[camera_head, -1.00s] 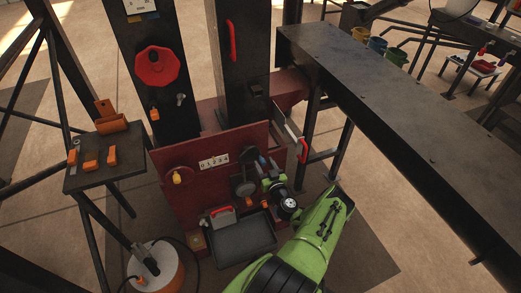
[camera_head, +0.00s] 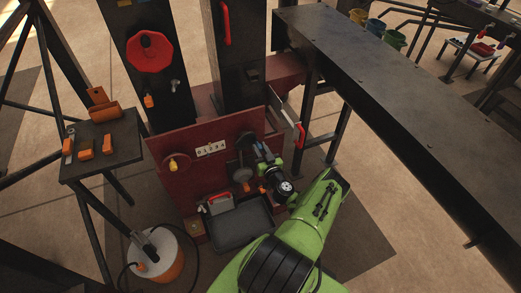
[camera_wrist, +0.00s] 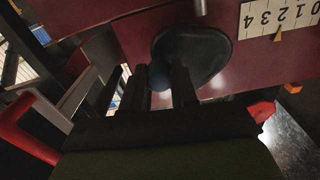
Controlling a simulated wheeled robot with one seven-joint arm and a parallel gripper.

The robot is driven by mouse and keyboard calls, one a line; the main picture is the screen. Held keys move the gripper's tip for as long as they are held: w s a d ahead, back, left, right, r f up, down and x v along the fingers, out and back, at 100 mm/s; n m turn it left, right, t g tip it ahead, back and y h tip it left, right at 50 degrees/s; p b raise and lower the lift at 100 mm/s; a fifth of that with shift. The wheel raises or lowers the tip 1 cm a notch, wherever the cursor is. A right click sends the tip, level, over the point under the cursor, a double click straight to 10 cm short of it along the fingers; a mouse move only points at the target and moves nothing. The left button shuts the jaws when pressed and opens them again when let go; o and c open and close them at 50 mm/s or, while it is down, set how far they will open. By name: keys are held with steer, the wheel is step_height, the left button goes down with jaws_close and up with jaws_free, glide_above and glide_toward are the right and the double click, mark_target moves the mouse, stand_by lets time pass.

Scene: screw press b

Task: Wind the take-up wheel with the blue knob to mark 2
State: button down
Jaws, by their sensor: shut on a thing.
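The take-up wheel (camera_wrist: 205,48) is a dark disc on the red panel, with its blue knob (camera_wrist: 158,78) between my gripper's fingers (camera_wrist: 158,85) in the wrist view. My gripper is shut on the knob, and the fingers partly cover it. In the head view my gripper (camera_head: 262,154) is at the panel's right side, and the knob is hidden there. The white number scale (camera_wrist: 280,16) runs 0 to 4. A small orange pointer (camera_wrist: 278,35) stands close to the 2; its exact alignment is hard to tell.
A red wheel with a yellow knob (camera_head: 172,164) is left of the scale. A dark tray (camera_head: 240,224) lies below the panel. A red-handled lever (camera_head: 300,135) and a long dark beam (camera_head: 400,110) are right of my gripper. A small table (camera_head: 125,150) holds orange parts.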

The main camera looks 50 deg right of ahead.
mark_target(240, 149)
steer(key=m, duration=0.1)
steer(key=f+m, duration=0.1)
steer(key=shift+w+a+m+b, duration=0.1)
steer(key=shift+a+m+b, duration=0.1)
steer(key=shift+m+b, duration=0.2)
steer(key=m, duration=0.3)
steer(key=w+a+f+m+b, duration=0.1)
steer(key=m, duration=0.3)
steer(key=a+f+m, duration=0.1)
steer(key=m, duration=0.3)
steer(key=shift+w+a+b, duration=0.25)
steer(key=shift+b, duration=0.15)
steer(key=m, duration=0.2)
steer(key=a+m, duration=0.1)
steer(key=shift+w+m, duration=0.3)
steer(key=m, duration=0.2)
steer(key=shift+w+a+r+m, duration=0.2)
steer(key=shift+a+r+m, duration=0.05)
steer(key=shift+a+m, duration=0.15)
steer(key=m, duration=0.3)
steer(key=shift+w+a+r, duration=0.25)
steer(key=shift+a+r, duration=0.05)
steer(key=shift+a, duration=0.1)
steer(key=shift+w+a+r+m, duration=0.15)
steer(key=shift+r+m, duration=0.1)
steer(key=shift+m, duration=0.7)
steer(key=shift+w+a+r+m, duration=0.1)
steer(key=shift+a+r+m, duration=0.1)
steer(key=shift+m, duration=0.75)
